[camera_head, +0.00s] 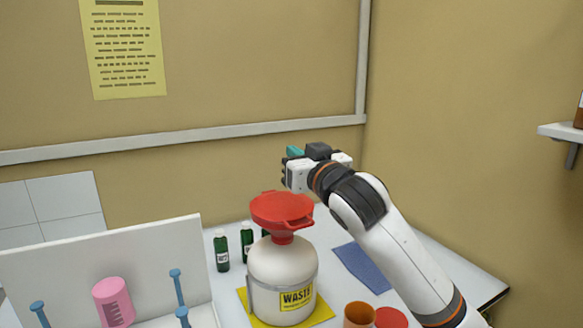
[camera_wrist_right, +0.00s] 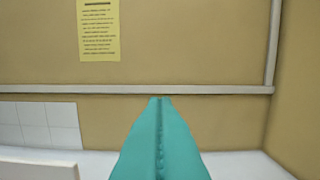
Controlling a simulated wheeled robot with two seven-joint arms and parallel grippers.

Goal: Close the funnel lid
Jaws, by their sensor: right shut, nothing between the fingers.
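The red funnel (camera_head: 281,208) sits upright in the neck of a white waste bottle (camera_head: 283,270) in the head view. I cannot clearly tell its lid apart from its rim; no lid stands up above it. My right gripper (camera_head: 294,152) is above and just behind the funnel, apart from it, pointing toward the back wall. Its teal fingers (camera_wrist_right: 160,100) are pressed together with nothing between them in the right wrist view. The funnel is not in the wrist view. My left gripper is in neither view.
The bottle stands on a yellow mat (camera_head: 322,312). Small green bottles (camera_head: 221,250) stand behind it at left. A white rack with blue pegs (camera_head: 177,287) and a pink cylinder (camera_head: 113,302) is front left. An orange-brown cup (camera_head: 358,314) is front right; a blue cloth (camera_head: 357,262) lies behind it.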

